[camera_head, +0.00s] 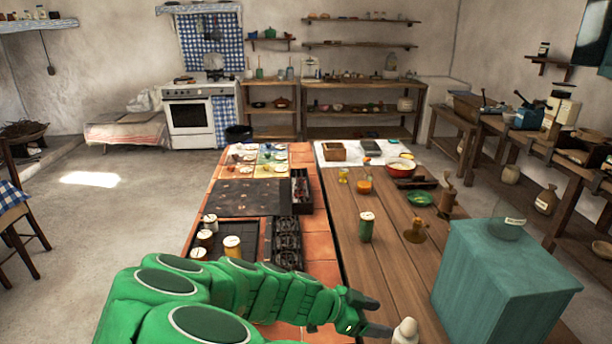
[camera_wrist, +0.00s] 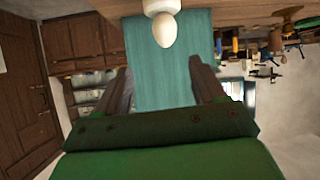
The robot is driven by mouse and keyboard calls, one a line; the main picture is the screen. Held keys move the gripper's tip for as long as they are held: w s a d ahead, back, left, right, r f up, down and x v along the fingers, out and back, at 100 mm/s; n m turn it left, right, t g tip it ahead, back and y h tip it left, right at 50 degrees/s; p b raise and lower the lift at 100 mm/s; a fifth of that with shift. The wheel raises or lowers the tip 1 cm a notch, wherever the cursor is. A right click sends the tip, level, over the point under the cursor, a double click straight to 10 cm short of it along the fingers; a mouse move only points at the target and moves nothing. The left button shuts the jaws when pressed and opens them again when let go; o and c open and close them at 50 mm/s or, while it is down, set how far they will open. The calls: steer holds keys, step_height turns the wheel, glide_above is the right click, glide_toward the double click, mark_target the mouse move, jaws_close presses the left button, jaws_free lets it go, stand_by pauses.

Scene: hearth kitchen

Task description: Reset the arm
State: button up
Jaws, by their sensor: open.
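My gripper (camera_head: 378,316) is at the end of my green arm, above the near part of the wooden table. Its two dark fingers are spread apart with nothing between them. In the wrist view the fingers also stand apart, with an open gap between them (camera_wrist: 158,78). A pale egg-shaped thing on a white base (camera_head: 405,333) is just right of the fingertips, apart from them as far as I can tell. It also shows at the top middle of the wrist view (camera_wrist: 164,32).
A teal box (camera_head: 500,275) stands at the right, with a glass piece (camera_head: 508,226) on top. A green jar (camera_head: 366,228), brass vessel (camera_head: 414,231) and green dish (camera_head: 419,198) stand farther along the table.

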steer(key=s+r+n+g+y, duration=0.35)
steer(key=s+n+y, duration=0.2)
steer(key=s, duration=0.75)
steer(key=s+a+r+n+g+y, duration=0.2)
steer(key=s+a+r+n+y, duration=0.45)
steer(key=s+a+n, duration=0.35)
steer(key=s+d+r+t, duration=0.1)
steer(key=d+r+t, duration=0.1)
steer(key=d, duration=0.4)
steer(key=shift+r+n+t, duration=0.35)
steer(key=shift+r+n, duration=0.1)
steer(key=shift+r, duration=0.2)
